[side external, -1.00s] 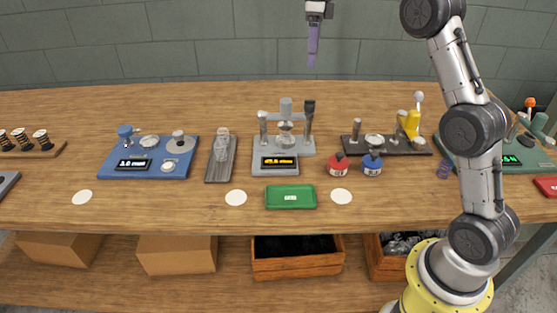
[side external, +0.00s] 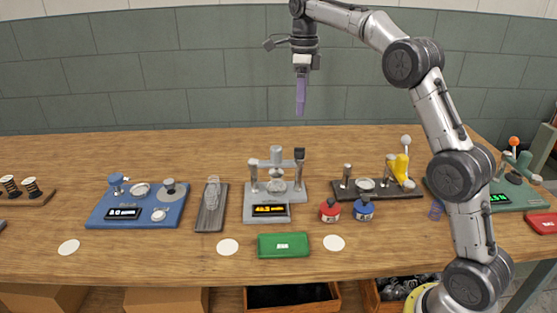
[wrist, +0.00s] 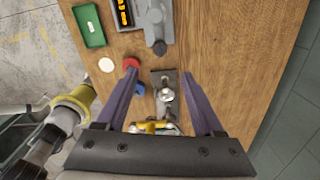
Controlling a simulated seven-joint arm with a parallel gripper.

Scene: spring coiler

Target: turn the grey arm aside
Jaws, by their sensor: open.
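The grey station (side external: 251,213) stands mid-table with an amber display. A grey arm (side external: 288,163) crosses between its posts, with a dark block at its right end, over a round pale part (side external: 276,186). In the wrist view the grey arm (wrist: 155,18) is at the top, partly cut off by the frame edge. My gripper (side external: 300,112) hangs high above the table, pointing down, well clear of the station. In the wrist view my gripper (wrist: 159,78) has its purple fingers wide apart with nothing held between them.
A dark base with a yellow lever (side external: 401,168) stands right of the station. Red (side external: 330,211) and blue (side external: 363,210) bottles stand in front. A green tray (side external: 283,246) lies before the station, a spring board (side external: 211,218) and blue machine (side external: 137,209) to its left.

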